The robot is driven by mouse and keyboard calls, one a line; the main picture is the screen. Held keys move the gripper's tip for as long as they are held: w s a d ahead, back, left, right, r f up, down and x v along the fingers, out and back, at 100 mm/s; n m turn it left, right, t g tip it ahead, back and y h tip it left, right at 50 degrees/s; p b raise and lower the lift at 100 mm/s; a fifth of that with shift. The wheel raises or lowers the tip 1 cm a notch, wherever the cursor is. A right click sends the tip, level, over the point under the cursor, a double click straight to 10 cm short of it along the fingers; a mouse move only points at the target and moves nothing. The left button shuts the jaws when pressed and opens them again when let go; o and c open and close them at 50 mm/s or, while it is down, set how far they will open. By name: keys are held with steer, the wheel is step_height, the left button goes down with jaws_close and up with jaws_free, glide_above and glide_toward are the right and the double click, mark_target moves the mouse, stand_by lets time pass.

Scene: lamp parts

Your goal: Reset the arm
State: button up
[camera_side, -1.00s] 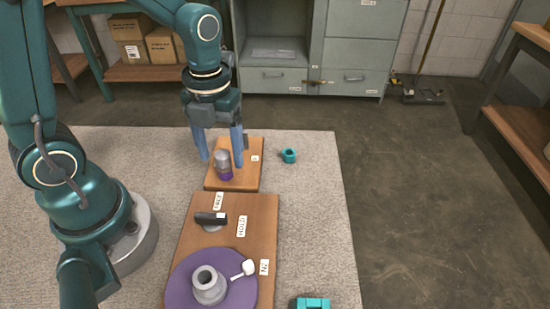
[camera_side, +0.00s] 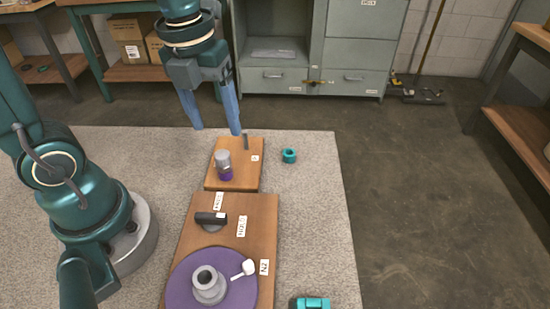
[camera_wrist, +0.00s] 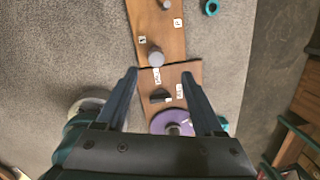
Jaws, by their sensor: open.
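My gripper (camera_side: 215,131) is open and empty, raised above the far wooden board in the side view; its two blue fingers point down. In the wrist view my gripper (camera_wrist: 160,75) spans the boards from high up. A grey and purple cylindrical part (camera_side: 224,165) stands upright on the far board (camera_side: 236,182), below and apart from the fingers. A thin grey post (camera_side: 245,142) rises behind it. The near board (camera_side: 262,215) carries a black part (camera_side: 210,218) and a purple disc (camera_side: 248,291) with a grey collar (camera_side: 208,284) and a small white part (camera_side: 244,268).
A teal ring (camera_side: 289,155) lies on the carpet right of the far board. A teal block (camera_side: 311,303) is at the bottom edge. A grey cabinet (camera_side: 345,75) and a shelf with boxes (camera_side: 130,50) stand behind. The carpet's right strip is mostly clear.

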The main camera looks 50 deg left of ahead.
steer(key=s+r+n+t, duration=0.1)
steer(key=s+n+t, duration=0.1)
steer(key=n, duration=1.3)
steer(key=s+d+r+n+t, duration=0.1)
steer(key=s+n+t, duration=0.1)
steer(key=n, duration=1.2)
steer(key=shift+s+d+r+n, duration=0.25)
steer(key=shift+s+n, duration=0.15)
steer(key=shift+s, duration=0.4)
